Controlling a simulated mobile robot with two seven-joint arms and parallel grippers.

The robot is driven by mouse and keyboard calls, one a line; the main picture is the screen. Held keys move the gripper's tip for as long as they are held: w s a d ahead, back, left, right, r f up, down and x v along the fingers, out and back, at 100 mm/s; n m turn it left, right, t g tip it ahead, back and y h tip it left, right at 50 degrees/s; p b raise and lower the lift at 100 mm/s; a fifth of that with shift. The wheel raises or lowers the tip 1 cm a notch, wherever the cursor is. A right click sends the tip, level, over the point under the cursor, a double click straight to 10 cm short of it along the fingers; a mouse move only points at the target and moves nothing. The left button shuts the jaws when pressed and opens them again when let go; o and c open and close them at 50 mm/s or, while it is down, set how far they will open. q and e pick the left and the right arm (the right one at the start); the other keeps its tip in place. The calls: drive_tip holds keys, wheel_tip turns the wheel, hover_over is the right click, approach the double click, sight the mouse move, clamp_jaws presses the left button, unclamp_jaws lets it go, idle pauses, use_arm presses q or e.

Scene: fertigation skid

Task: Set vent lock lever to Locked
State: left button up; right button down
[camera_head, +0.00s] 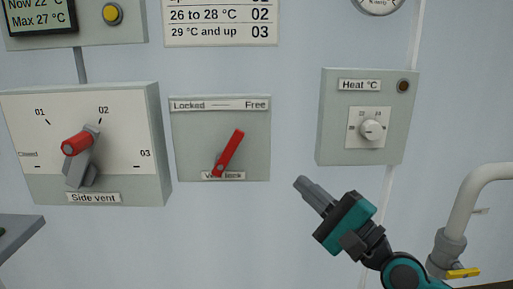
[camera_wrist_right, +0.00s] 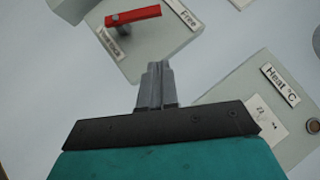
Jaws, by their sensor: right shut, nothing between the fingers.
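The vent lock lever (camera_head: 230,151) is a red bar on a grey plate (camera_head: 192,140) marked "Locked" at top left and "Free" at top right. It leans up and to the right, toward "Free". In the right wrist view the red lever (camera_wrist_right: 133,16) shows at the top, ahead and left of my fingers. My right gripper (camera_head: 301,183) is shut and empty, to the right of and below the vent lock plate, apart from the lever. Its closed fingers also show in the right wrist view (camera_wrist_right: 158,72). My left gripper is not in view.
A Heat °C box (camera_head: 335,120) with a knob is to the right. A pale pipe (camera_head: 462,205) with a yellow-handled valve (camera_head: 463,273) is at far right. Wall below the plate is clear.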

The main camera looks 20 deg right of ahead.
sight(228, 151)
drive_tip(key=p+x, duration=0.2)
drive_tip(key=x, duration=0.2)
drive_tip(key=s+a+p+x, duration=0.1)
drive_tip(key=p+x, duration=0.1)
drive_tip(key=x, duration=0.2)
drive_tip(key=a+r+p+x, duration=0.1)
drive_tip(key=p+x, duration=0.1)
drive_tip(key=x, duration=0.2)
drive_tip(key=shift+s+a+p, duration=0.15)
drive_tip(key=shift+p, duration=0.15)
